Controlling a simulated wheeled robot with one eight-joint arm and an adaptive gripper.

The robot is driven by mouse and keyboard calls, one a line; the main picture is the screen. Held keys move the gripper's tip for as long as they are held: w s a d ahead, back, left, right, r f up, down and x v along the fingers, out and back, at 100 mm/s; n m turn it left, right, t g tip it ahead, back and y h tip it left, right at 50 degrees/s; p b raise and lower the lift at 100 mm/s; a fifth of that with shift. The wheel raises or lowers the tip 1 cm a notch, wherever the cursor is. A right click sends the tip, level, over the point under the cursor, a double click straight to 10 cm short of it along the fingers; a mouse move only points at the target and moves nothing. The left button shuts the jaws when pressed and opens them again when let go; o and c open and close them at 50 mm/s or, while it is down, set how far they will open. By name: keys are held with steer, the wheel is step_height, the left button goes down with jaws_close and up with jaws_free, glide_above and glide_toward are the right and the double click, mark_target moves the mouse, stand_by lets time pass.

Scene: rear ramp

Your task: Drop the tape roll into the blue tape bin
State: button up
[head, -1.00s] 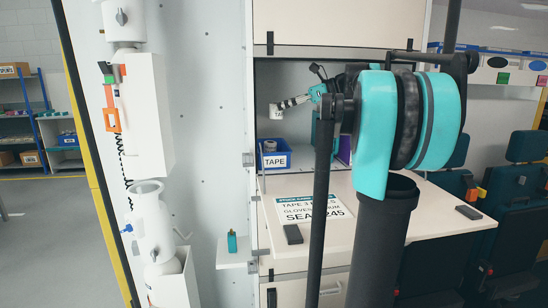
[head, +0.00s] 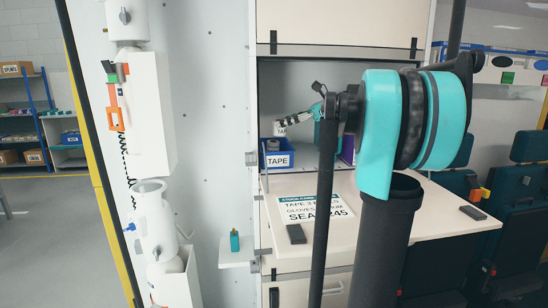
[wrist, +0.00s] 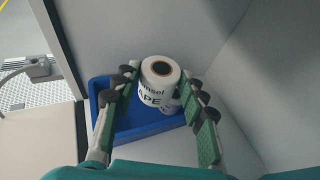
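The white tape roll (wrist: 158,90), with a dark core and black lettering, sits between my gripper's fingertips (wrist: 157,80) in the wrist view. My gripper is shut on it and holds it over the blue tape bin (wrist: 151,132). In the head view the roll (head: 280,129) hangs from my gripper (head: 289,124), just above the blue bin (head: 278,160) with its white TAPE label. Another white roll (wrist: 173,106) shows partly behind the held one, low in the bin.
The bin stands on a shelf against the white wall. A purple item (head: 347,150) stands to its right, partly behind my arm. The counter (head: 420,218) in front holds a printed sheet (head: 312,208) and a dark block (head: 296,233).

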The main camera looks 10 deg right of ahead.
steer(key=o, duration=0.4)
steer(key=v, duration=1.2)
